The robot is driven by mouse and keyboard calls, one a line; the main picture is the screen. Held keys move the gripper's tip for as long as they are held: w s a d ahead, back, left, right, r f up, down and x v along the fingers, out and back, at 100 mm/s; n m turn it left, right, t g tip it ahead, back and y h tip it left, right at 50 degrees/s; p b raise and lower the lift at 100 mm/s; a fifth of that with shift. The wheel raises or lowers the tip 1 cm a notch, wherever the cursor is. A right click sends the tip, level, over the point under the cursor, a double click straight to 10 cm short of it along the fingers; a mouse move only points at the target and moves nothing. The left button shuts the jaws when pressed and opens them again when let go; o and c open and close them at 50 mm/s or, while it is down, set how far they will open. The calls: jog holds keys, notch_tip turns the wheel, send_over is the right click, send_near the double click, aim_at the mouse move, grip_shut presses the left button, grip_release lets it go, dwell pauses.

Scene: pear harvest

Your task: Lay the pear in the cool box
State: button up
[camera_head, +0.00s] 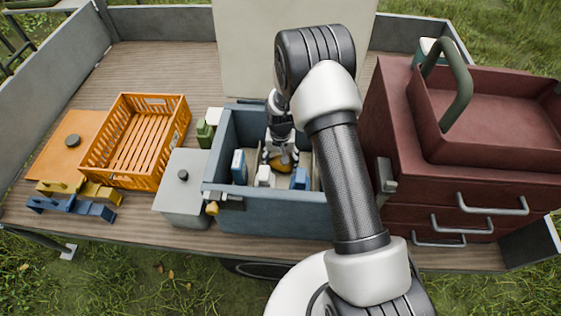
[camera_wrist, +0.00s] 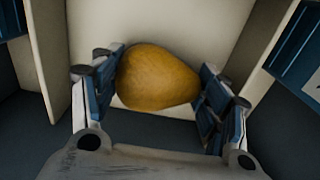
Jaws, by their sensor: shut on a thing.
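A yellow-brown pear (camera_wrist: 155,78) fills the middle of the wrist view, lying sideways between the two fingers of my gripper (camera_wrist: 160,88). The fingers press on its two ends. In the head view the pear (camera_head: 280,163) shows at the tip of my gripper (camera_head: 280,158), inside the walls of the blue-grey cool box (camera_head: 275,217). The cool box is open at the top. Pale inner walls stand close around the pear. I cannot tell whether the pear touches the box floor.
A red tool chest (camera_head: 440,185) stands close at the right.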

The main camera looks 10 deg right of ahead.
jog(key=shift+f, duration=0.25)
jog(key=o, duration=1.2)
jog(key=shift+r, duration=0.1)
